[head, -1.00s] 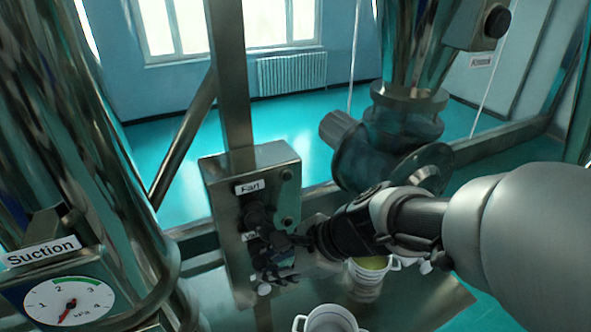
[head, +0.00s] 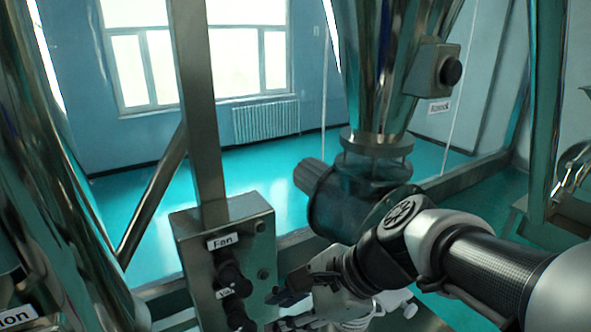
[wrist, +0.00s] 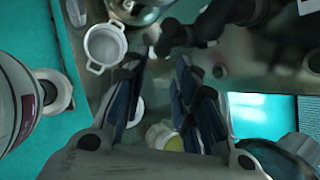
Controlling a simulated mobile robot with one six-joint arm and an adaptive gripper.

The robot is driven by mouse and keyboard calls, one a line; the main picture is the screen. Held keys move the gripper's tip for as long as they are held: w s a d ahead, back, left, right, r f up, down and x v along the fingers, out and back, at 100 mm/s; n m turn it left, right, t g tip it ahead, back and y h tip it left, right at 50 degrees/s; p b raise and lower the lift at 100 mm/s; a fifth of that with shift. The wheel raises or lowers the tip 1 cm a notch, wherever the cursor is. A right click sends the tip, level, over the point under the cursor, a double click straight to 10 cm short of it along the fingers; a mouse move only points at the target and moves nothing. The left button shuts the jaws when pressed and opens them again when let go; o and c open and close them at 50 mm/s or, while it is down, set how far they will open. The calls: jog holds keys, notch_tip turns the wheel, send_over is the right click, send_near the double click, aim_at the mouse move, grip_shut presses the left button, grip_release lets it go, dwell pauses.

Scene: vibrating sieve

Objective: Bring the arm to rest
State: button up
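My gripper (head: 285,298) is at the bottom middle of the head view, just right of the knobs on the grey control box (head: 185,228). In the wrist view, my gripper (wrist: 158,72) shows two dark fingers spread apart, with nothing held between them. My arm comes in from the lower right and is bent at the wrist. The box carries a "Fan" label and dark knobs (head: 230,277). From the head view I cannot tell whether a finger touches the box.
A white two-handled pot (wrist: 104,45) stands beyond the left finger in the wrist view. A dark motor-like valve (head: 335,205) under a shiny pipe stands behind my arm. Open floor (head: 240,180) lies beyond the frame.

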jog(key=s+d+f+n+h+b, duration=0.2)
jog(key=s+d+f+n+b, duration=0.2)
jog(key=f+b, duration=0.3)
jog(key=s+d+f+n+t+h+b, duration=0.1)
jog(key=s+d+f+n+h+b, duration=0.2)
jog(key=d+f+n+b, duration=0.3)
jog(key=s+d+f+n+t+h+b, duration=0.1)
jog(key=s+d+f+n+h+b, duration=0.1)
jog(key=s+d+f+n+b, duration=0.3)
notch_tip(320, 180, down, 8)
jog(key=n+b, duration=0.1)
jog(key=b, duration=0.3)
jog(key=shift+d+f+h+b, duration=0.15)
jog(key=shift+d+h+b, duration=0.15)
jog(key=shift+d+b, duration=0.1)
